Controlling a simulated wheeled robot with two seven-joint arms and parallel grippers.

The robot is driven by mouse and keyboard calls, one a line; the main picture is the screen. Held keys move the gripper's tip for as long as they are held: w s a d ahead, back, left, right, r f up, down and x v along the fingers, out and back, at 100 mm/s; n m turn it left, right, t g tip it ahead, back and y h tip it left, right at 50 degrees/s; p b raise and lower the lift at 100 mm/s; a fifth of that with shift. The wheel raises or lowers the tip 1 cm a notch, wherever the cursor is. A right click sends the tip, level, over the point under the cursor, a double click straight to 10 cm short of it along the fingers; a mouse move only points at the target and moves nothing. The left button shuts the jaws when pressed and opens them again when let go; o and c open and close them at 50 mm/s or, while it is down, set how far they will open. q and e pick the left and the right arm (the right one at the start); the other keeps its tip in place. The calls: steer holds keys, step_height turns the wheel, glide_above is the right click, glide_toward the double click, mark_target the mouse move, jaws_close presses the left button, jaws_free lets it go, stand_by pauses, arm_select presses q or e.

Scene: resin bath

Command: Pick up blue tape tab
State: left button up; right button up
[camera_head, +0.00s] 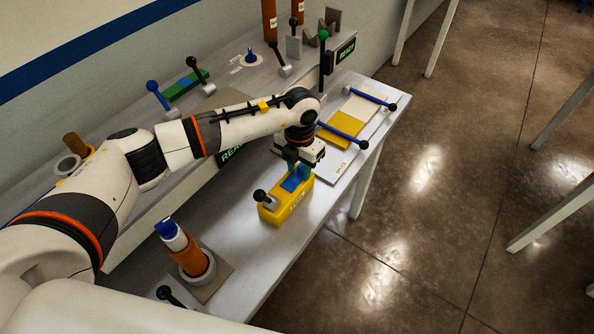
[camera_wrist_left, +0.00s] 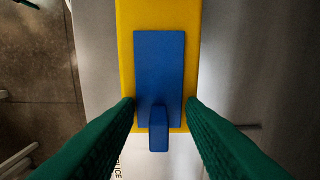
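The blue tape tab (camera_head: 291,183) lies on top of a yellow block (camera_head: 270,213) on the grey bench. In the left wrist view the tab (camera_wrist_left: 158,65) is a flat blue rectangle with a narrow raised piece at its lower end. My left gripper (camera_head: 299,170) is over the far end of the block. Its green fingers (camera_wrist_left: 160,104) are spread, one on each side of the raised piece, with gaps between them and the blue. Whether the fingertips touch the yellow block is unclear. My right gripper is not in view.
An orange cylinder with a white and blue top (camera_head: 186,252) stands in a grey holder at the near left. A raised shelf with levers runs along the wall.

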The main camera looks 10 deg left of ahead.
arm_select(q)
steer(key=shift+c, duration=0.4)
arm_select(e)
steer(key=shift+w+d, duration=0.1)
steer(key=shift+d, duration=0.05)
arm_select(q)
steer(key=c, duration=0.5)
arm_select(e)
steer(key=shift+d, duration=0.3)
arm_select(q)
steer(key=shift+r, duration=0.1)
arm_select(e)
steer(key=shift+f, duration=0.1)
